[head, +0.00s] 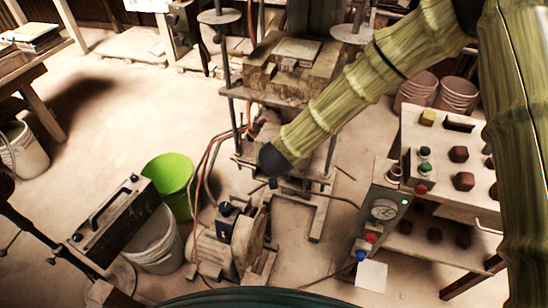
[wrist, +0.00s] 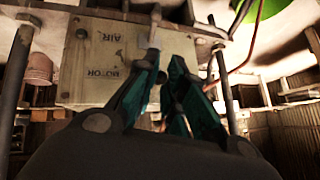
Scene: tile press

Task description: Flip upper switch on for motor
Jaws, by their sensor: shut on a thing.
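A pale switch panel (wrist: 90,58) shows in the wrist view, with rotated lettering that appears to read AIR and MOTOR. A small light switch lever (wrist: 150,52) stands out near the panel's right part, at the fingertips. My gripper (wrist: 167,62), with teal finger pads, reaches up to the panel and its tips are close together at this lever. It looks shut on the lever, though the contact is dark and partly hidden. In the head view my gripper (head: 272,180) is at the lower part of the press frame, and the switches are hidden there.
The press (head: 290,75) stands behind my arm. A green bucket (head: 170,173) and a white bucket (head: 155,243) are left. A control box (head: 383,212) and a shelf cart (head: 455,135) with several brown pieces are right. Metal posts (wrist: 18,80) and hoses flank the panel.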

